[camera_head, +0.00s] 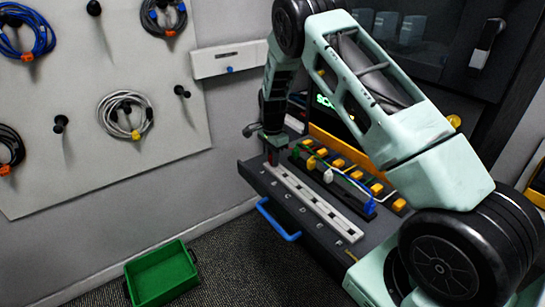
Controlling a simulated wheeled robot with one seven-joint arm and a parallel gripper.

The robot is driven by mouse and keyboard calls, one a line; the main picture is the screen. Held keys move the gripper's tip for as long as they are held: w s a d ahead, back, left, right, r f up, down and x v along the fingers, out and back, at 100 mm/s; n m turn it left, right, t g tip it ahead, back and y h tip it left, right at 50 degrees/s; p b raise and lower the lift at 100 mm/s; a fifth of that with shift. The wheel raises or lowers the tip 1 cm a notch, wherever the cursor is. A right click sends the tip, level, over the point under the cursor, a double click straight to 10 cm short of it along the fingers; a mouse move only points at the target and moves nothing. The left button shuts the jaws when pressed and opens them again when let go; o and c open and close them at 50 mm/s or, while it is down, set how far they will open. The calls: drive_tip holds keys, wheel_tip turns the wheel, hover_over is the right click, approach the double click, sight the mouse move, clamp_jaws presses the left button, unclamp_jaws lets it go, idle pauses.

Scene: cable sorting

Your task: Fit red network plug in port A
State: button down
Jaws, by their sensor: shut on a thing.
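My gripper (272,146) points down over the far left end of the grey workbench (262,183). It is shut on a small dark and reddish thing (268,158), which looks like the red network plug. The fingers hide most of it. A long pale strip (312,206) with a row of small marks starts just below the gripper and runs toward the front right. I cannot tell whether the held thing touches the strip.
A dark rack with yellow blocks (377,189) and green, white and blue plugs (369,207) stands beside the strip. A blue handle (279,220) juts from the bench front. A green bin (162,274) sits on the floor. Coiled cables (124,114) hang on the wall board.

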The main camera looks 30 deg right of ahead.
idle(0.3)
drive_tip(key=c, duration=0.7)
unclamp_jaws()
drive_tip(key=shift+r+p, duration=2.5)
drive_tip(key=shift+r, duration=1)
